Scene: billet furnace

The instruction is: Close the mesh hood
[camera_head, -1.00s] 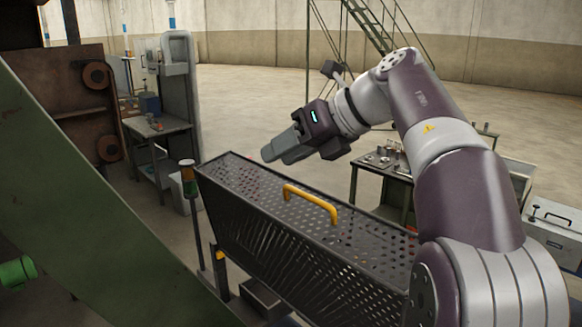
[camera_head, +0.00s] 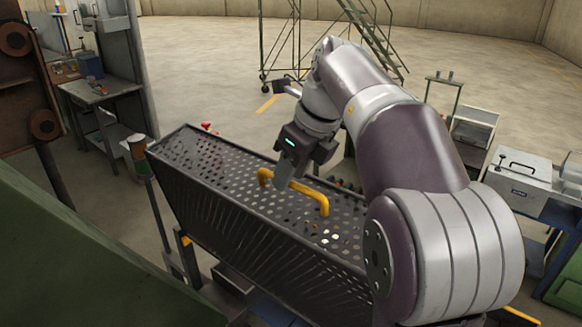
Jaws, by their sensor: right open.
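The mesh hood (camera_head: 215,165) is a dark perforated metal cover running from the left middle toward the lower right. A yellow handle (camera_head: 318,199) arches over its top face. My right gripper (camera_head: 284,180) points down at the handle's middle, and its fingers overlap the bar in this view. The gripper is open; I cannot tell whether the bar is between the fingers. My right arm hides the hood's right end. My left gripper is not in view.
A green sloping panel (camera_head: 70,260) fills the lower left. A workbench (camera_head: 100,90) is at upper left, and a grey box (camera_head: 520,178) is at right. Open floor lies beyond the hood.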

